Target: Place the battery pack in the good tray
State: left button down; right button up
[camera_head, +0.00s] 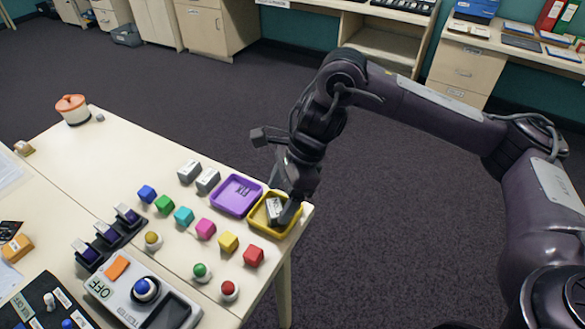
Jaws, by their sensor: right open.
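A grey battery pack (274,208) with a pale label lies inside the yellow tray (257,224) near the table's right corner. My right gripper (286,211) points down over this tray. It is open, with a dark finger close beside the pack's right side; whether it touches the pack I cannot tell. The other finger is hard to make out. An empty purple tray (236,195) sits just left of the yellow one. Two more grey blocks (189,172) (208,180) stand left of the purple tray. I cannot read which tray is marked good. My left gripper is not in view.
Several coloured cubes (205,229) and round-topped buttons (229,290) stand in front of the trays. A tester box (140,293) and dark switches (108,235) are at the front left. An orange-lidded pot (72,109) stands at the far corner. The table's far middle is clear.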

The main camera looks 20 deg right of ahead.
jog(key=p+v, duration=0.2)
jog(key=v, duration=0.8)
